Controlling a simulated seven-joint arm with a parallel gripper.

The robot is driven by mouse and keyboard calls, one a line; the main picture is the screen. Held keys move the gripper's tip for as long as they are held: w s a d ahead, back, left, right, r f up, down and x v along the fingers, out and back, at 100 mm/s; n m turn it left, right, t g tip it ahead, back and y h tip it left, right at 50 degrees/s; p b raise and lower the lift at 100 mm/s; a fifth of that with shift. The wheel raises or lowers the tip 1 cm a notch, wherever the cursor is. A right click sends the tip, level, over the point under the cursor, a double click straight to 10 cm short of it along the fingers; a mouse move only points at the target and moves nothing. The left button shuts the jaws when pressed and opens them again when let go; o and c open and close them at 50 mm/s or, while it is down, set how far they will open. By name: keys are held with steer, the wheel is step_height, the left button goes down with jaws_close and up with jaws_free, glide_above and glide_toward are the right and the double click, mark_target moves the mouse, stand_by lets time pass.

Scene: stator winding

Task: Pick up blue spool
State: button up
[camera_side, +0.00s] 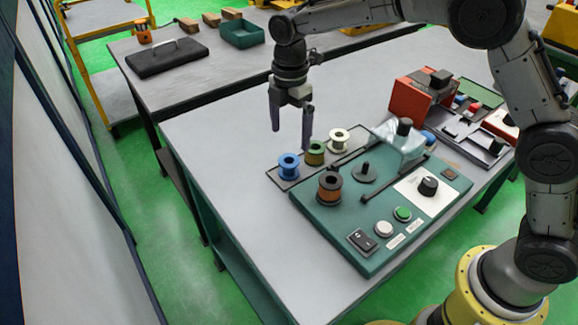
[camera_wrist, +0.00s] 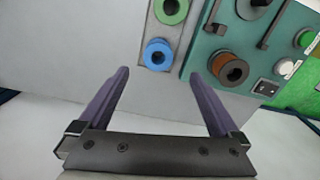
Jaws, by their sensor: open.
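The blue spool (camera_side: 289,167) stands upright at the near left end of a dark strip (camera_side: 283,182) on the table. In the wrist view the blue spool (camera_wrist: 158,54) lies ahead of my fingertips, between their lines. My gripper (camera_side: 291,138) is open and empty, above the table and just above and behind the blue spool in the side view. Its two purple fingers also show in the wrist view (camera_wrist: 168,78). A green spool (camera_side: 315,153) and a cream spool (camera_side: 339,139) stand on the same strip beside the blue one.
A green winding machine (camera_side: 320,223) with a copper spool (camera_side: 330,187), knobs and buttons sits right beside the strip. A red box (camera_side: 410,98) and a parts tray stand at the back right. The table left of the strip is clear.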

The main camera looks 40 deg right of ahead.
mark_target(288, 161)
steer(key=f, duration=0.9)
steer(key=shift+w+a+f, duration=0.1)
steer(key=shift+a+f, duration=0.1)
steer(key=c, duration=1.5)
steer(key=shift+o, duration=0.2)
steer(key=shift+r, duration=0.1)
